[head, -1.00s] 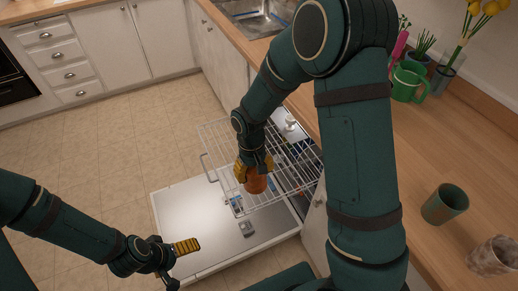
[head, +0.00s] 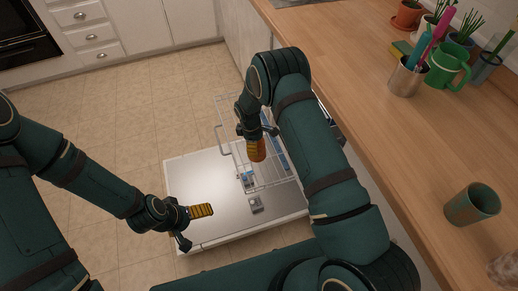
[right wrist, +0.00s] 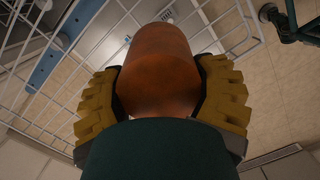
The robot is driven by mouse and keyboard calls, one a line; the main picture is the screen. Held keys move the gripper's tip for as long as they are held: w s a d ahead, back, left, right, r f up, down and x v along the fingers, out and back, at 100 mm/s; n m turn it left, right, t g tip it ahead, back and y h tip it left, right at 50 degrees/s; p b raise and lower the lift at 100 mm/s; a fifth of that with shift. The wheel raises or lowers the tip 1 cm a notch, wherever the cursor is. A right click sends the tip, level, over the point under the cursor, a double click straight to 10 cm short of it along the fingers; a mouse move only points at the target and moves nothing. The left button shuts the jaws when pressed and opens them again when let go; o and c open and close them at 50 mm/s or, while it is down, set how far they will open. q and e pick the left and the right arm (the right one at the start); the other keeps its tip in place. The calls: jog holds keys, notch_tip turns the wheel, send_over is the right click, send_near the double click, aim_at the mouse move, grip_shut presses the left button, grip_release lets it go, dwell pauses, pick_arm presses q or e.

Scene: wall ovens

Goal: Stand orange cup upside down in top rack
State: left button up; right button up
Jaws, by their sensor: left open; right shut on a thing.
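The orange cup (head: 258,152) is held by my right gripper (head: 256,144) in the head view, over the white wire top rack (head: 222,128). In the right wrist view the orange cup (right wrist: 160,70) sits between both yellow finger pads, and the wire rack (right wrist: 225,28) lies behind it. The pads hide part of the cup, and I cannot tell whether it touches the wires.
The lowered dishwasher door (head: 200,180) carries a small grey part (head: 256,204). The counter (head: 400,140) at right holds a dark green cup (head: 472,205), a green watering can (head: 447,66) and a utensil holder (head: 406,78). Tiled floor (head: 130,110) is clear at left.

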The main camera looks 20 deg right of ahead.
notch_tip(320, 180, down, 5)
jog(key=shift+f+b, duration=0.1)
jog(key=shift+b, duration=0.4)
jog(key=o, duration=1.3)
